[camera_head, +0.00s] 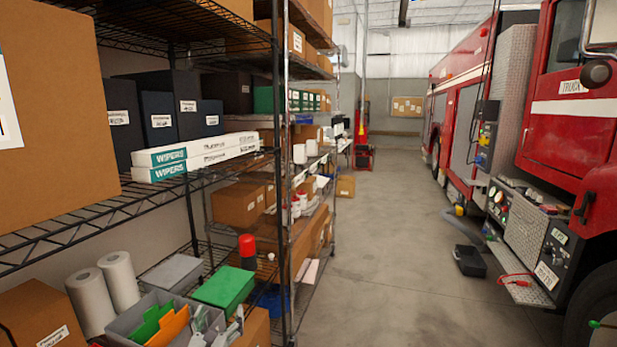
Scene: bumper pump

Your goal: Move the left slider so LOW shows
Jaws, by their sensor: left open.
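The left slider and the word LOW are too small to make out. What looks like my left gripper (219,322) shows only as grey finger parts at the bottom edge, in front of the lower shelf. Its fingers are apart with nothing seen between them, far from the panel. My right gripper is not in view.
A wire shelf rack (283,170) with boxes and bins fills the left. The fire truck (570,130) stands at the right. A black open case (469,261) lies on the floor by the bumper. The concrete aisle (385,270) between is mostly clear.

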